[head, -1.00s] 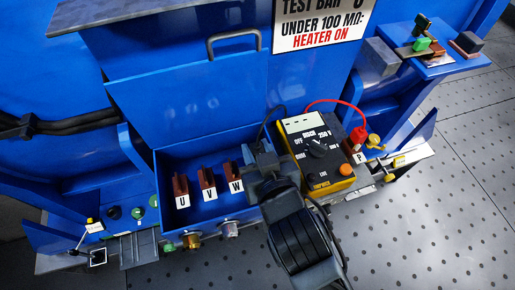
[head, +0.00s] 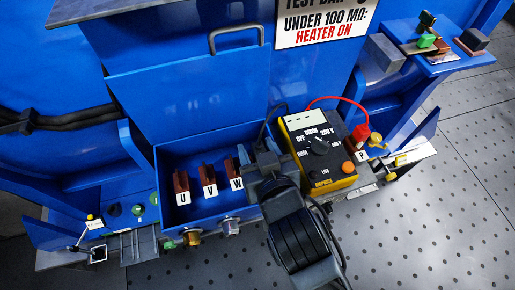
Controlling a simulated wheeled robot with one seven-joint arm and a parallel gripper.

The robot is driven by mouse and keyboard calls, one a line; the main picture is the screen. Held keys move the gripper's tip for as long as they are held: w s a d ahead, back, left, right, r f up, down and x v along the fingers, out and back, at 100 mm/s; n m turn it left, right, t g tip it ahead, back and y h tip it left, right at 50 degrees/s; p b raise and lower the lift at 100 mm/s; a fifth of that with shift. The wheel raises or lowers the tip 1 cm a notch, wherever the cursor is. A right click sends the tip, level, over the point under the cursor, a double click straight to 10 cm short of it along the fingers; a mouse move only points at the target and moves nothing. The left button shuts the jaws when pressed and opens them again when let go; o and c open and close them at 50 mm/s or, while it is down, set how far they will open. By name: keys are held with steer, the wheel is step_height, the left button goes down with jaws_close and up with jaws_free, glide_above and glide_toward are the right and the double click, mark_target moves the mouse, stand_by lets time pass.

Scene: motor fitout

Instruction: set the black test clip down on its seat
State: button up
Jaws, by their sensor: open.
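My gripper (head: 264,160) is open in the head view, at the right end of the blue terminal box (head: 215,215), just left of the yellow-and-black tester. A black lead (head: 267,119) loops from the tester's top left down to the gripper's far side. The black test clip at its end is largely hidden by the gripper, and I cannot tell whether it touches the fingers or rests on its seat. The seat is not clearly visible. A red clip (head: 361,133) on a red lead stands right of the tester, by the P label.
The yellow-and-black tester (head: 318,150) stands close to my gripper's right. Brown terminals labelled U (head: 181,183), V (head: 208,178) and W stand in the box; my gripper partly covers W. A raised blue lid (head: 190,95) rises behind. A blue shelf (head: 440,62) holds small parts at upper right.

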steer(key=shift+d, duration=0.3)
steer(key=v, duration=0.7)
steer(key=shift+s+b, duration=0.35)
steer(key=shift+b, duration=0.1)
